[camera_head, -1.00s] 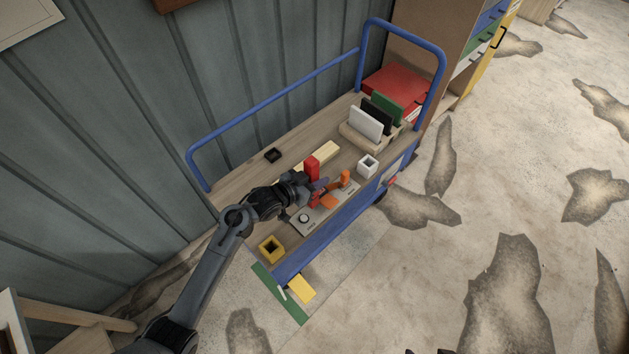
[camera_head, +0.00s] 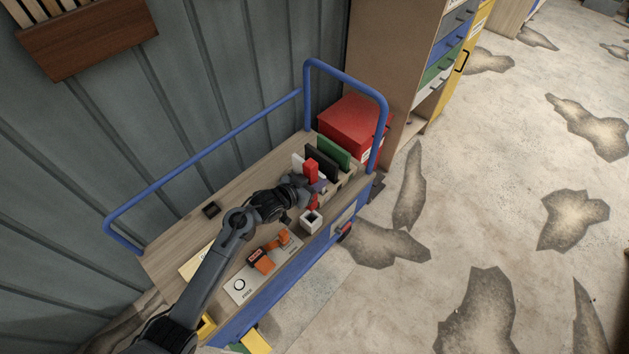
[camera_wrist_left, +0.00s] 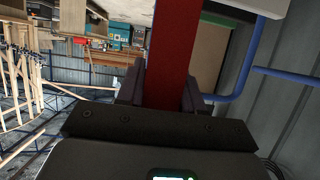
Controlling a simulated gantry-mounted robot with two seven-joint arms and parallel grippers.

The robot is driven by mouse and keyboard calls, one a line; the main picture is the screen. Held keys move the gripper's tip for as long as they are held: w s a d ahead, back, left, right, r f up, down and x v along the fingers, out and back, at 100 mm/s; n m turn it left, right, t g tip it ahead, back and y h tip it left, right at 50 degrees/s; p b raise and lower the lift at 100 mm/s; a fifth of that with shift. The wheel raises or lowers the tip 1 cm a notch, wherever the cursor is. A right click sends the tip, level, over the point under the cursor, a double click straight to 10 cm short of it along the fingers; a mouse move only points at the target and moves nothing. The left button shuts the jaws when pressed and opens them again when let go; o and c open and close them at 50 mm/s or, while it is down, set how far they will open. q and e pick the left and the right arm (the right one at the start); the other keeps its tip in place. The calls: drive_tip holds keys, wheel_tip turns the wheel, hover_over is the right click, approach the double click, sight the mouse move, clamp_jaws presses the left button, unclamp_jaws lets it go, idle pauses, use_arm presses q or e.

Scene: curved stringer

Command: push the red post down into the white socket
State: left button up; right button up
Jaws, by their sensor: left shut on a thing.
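The red post (camera_head: 311,171) is upright in my left gripper (camera_head: 315,185), which is shut on its middle; its lower end shows below the fingers. The white socket (camera_head: 311,222) is a square, open-topped block on the cart deck. In the head view the post's lower end appears just above the socket's far rim; I cannot tell whether it is over the opening. In the left wrist view the red post (camera_wrist_left: 172,50) fills the space between the fingers (camera_wrist_left: 160,92). My right gripper is out of view.
The blue-railed cart (camera_head: 165,255) carries a black socket (camera_head: 211,210), a plate with an orange lever (camera_head: 277,243), and a rack of white, black and green panels (camera_head: 333,152) close behind the gripper. A red box (camera_head: 352,122) stands at the far end. A yellow block is partly hidden by my arm.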

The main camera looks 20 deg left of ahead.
sight(314, 203)
use_arm(q)
drive_tip(key=shift+s, duration=0.1)
idle(0.4)
drive_tip(key=shift+r+p, duration=0.1)
drive_tip(key=shift+p, duration=0.3)
drive_tip(key=shift+f+b, duration=1.9)
drive_tip(key=shift+f, duration=1.1)
drive_tip(key=shift+p, duration=0.75)
drive_tip(key=shift+f+b, duration=2.4)
drive_tip(key=shift+f, duration=1.1)
drive_tip(key=o, duration=1.2)
